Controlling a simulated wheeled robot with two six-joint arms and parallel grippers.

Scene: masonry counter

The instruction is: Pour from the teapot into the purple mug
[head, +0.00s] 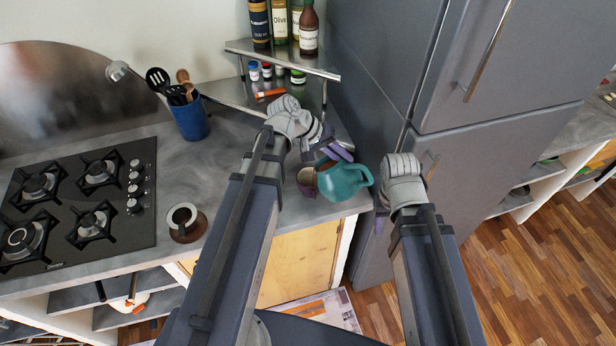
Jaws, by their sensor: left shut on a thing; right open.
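The teal teapot (343,183) is at the right front corner of the counter, with a dark opening showing at its upper left. My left gripper (335,153) is shut on the teapot at its upper side, and the grip is partly hidden by the wrist. The purple mug (306,183) stands close to the left of the teapot, partly hidden behind my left arm and the teapot. I cannot tell whether they touch or whether liquid flows. My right gripper (380,220) is open and empty, right of the teapot, beyond the counter edge; its fingers are mostly hidden.
A grey fridge (480,150) stands to the right of the counter. A corner shelf (280,58) with bottles and small jars is behind. A blue utensil holder (190,119), a brown-and-white cup (184,222) and a black hob (85,200) are to the left. The middle of the counter is clear.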

